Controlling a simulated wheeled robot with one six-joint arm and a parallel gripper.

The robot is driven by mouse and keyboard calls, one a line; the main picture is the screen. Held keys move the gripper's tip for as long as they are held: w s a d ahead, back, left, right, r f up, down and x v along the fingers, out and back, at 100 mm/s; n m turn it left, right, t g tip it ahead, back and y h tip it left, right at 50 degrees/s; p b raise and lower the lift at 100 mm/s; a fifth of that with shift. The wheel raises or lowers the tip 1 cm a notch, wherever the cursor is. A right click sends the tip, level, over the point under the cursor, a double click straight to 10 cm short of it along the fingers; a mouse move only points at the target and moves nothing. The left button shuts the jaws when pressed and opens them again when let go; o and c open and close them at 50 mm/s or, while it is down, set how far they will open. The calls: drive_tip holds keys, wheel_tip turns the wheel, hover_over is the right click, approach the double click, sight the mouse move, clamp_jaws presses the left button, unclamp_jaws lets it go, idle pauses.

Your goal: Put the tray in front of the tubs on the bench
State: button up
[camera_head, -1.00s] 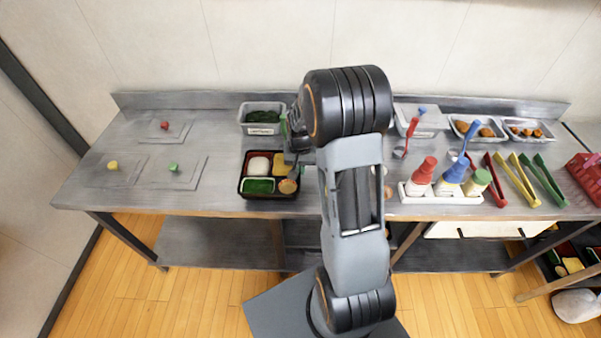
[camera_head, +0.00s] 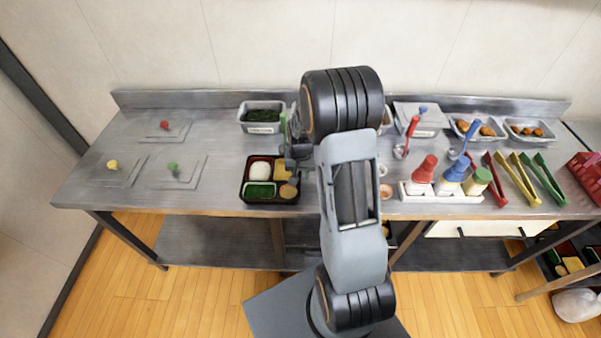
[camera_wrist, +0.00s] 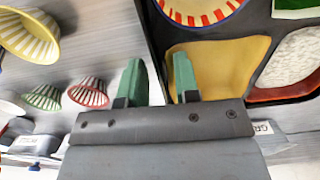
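The black tray (camera_head: 242,193) appears to rest on the bench near its front edge, in front of the tub of greens (camera_head: 262,128). It holds white, yellow, green and tan fillings. My gripper (camera_head: 288,160) is at the tray's right side. In the wrist view its two green fingertips (camera_wrist: 160,78) stand apart on either side of the tray's dark side wall (camera_wrist: 156,35), with a slim gap visible beside the wall. Another tub (camera_head: 387,121) is mostly hidden behind my arm.
Striped bowls (camera_wrist: 88,93) stand on the bench beside the tray. Squeeze bottles in a white holder (camera_head: 440,199), tongs (camera_head: 521,180) and small trays (camera_head: 528,131) fill the right side. Flat lids with coloured knobs (camera_head: 173,170) lie at left. The bench between lids and tray is clear.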

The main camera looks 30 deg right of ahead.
wheel_tip(320, 180, up, 12)
drive_tip(key=f, duration=0.1)
drive_tip(key=s+a+r+n+t, duration=0.2)
drive_tip(key=s+a+r+n, duration=0.1)
drive_tip(key=s, duration=0.4)
drive_tip(key=s+a+r+n+t, duration=0.2)
drive_tip(key=s+a+r, duration=0.4)
drive_tip(key=s+a, duration=0.2)
drive_tip(key=shift+s+n, duration=0.15)
drive_tip(key=shift+n, duration=0.25)
drive_tip(key=shift+d+r, duration=0.1)
